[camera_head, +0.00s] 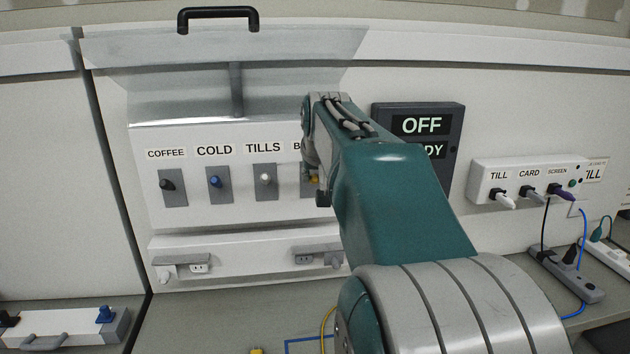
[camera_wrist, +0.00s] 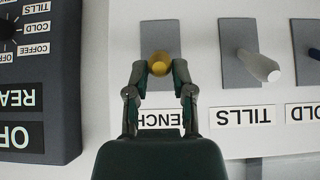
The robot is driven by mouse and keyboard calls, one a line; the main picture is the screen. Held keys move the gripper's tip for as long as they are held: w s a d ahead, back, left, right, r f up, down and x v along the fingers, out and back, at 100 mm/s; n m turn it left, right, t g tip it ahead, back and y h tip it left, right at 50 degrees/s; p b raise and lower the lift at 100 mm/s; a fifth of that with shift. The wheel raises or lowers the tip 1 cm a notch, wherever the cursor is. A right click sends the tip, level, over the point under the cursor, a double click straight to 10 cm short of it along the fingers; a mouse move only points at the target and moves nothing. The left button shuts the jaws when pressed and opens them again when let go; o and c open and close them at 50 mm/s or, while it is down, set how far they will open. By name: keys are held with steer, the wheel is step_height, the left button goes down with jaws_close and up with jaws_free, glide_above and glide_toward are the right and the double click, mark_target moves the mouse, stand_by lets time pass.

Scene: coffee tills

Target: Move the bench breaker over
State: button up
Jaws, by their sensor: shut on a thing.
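The bench breaker (camera_wrist: 160,63) has a round yellow knob on a grey plate. In the wrist view, which is upside down, it sits between the fingertips of my gripper (camera_wrist: 160,70), which is shut on it. Its label, partly hidden by the fingers, reads "ENCH". In the head view the yellow knob (camera_head: 314,179) shows only at the edge of my arm, which hides most of its plate. My gripper is mostly hidden there too.
The tills (camera_head: 265,180), cold (camera_head: 214,182) and coffee (camera_head: 167,186) breakers stand in a row to the left. A dark panel (camera_head: 410,112) reading "OFF" is on the right. The raised cover (camera_head: 290,45) is above. A socket strip (camera_head: 527,172) is further right.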

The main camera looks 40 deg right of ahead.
steer(key=shift+w+r, duration=0.1)
steer(key=shift+r, duration=0.1)
steer(key=shift+w+d+r, duration=0.1)
steer(key=shift+w+r, duration=0.05)
steer(key=shift+r, duration=0.15)
steer(key=o, duration=0.9)
steer(key=shift+f, duration=0.1)
steer(key=v, duration=1.2)
steer(key=s+a+f+n+y, duration=0.1)
steer(key=s+a+f, duration=0.3)
steer(key=a+f, duration=0.4)
steer(key=s+a+f+n+y, duration=0.1)
steer(key=s+a+f+n, duration=0.2)
steer(key=s+a+f, duration=0.2)
steer(key=s+a+f+n+g+y, duration=0.1)
steer(key=s+a+f, duration=0.4)
steer(key=a+f, duration=0.6)
steer(key=shift+f+n+y, duration=0.6)
steer(key=shift+f+n, duration=0.1)
steer(key=shift+f, duration=0.25)
